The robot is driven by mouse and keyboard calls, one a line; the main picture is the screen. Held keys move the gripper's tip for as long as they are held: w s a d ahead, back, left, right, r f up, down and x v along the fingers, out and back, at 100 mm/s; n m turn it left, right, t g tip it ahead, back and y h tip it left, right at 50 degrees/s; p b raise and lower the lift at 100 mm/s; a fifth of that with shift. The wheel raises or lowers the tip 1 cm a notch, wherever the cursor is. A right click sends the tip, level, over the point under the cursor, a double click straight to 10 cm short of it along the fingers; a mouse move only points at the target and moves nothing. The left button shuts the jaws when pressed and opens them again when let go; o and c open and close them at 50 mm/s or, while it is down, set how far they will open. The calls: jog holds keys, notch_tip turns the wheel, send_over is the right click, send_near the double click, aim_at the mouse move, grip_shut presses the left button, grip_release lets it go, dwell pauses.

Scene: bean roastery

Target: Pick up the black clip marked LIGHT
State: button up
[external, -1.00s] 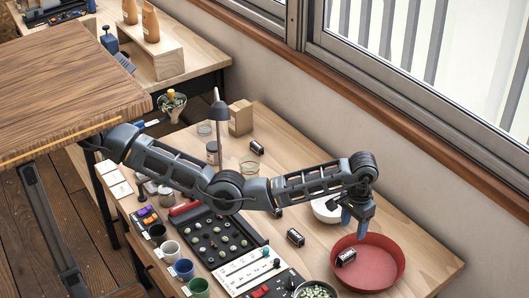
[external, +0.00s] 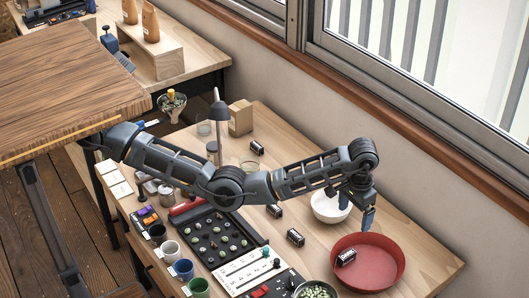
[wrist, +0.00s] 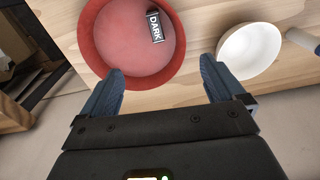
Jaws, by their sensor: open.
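Several black clips with white labels lie on the bench. One clip (external: 257,148) is at the back, one (external: 274,210) is beside my forearm, and one (external: 296,237) is in the middle. Their words are too small to read. Another clip (external: 346,257) lies in the red bowl (external: 388,281); in the wrist view this clip (wrist: 155,25) reads DARK. I cannot tell which clip is marked LIGHT. My gripper (external: 352,204) is open and empty above the bench, behind the red bowl. In the wrist view its fingers (wrist: 161,84) are wide apart with nothing between them.
A white bowl (external: 322,210) stands beneath my gripper, near the red bowl. A black tray of beans (external: 218,238), a white marked board (external: 240,272) and several cups are at the left front. A lamp (external: 219,120) stands behind. The window wall borders the right.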

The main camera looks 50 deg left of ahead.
jog(key=a+f+m+t+y+p, duration=0.1)
jog(key=a+f+m+t+p, duration=0.65)
jog(key=a+m, duration=0.7)
jog(key=s+a+r+m+t+h+p, duration=0.1)
jog(key=s+a+r+m+t+p, duration=0.2)
jog(key=s+a+m, duration=0.65)
jog(key=s+a+r+m+t+p, duration=0.2)
jog(key=s+a+r+m+t, duration=0.3)
jog(key=m, duration=0.7)
jog(key=g, duration=0.2)
send_near(274, 206)
jog(key=shift+w+a+f+n+b, duration=0.1)
jog(key=shift+w+n+b, duration=0.1)
jog(key=shift+w, duration=0.35)
jog(key=shift+w+a+f+n+b, duration=0.1)
jog(key=shift+w+f+b, duration=0.05)
jog(key=shift+w, duration=0.4)
jog(key=shift+w+d+f, duration=0.1)
jog(key=shift+f, duration=0.2)
jog(key=shift+w+f, duration=0.15)
jog(key=shift+w, duration=0.2)
jog(key=shift+x, duration=3.4)
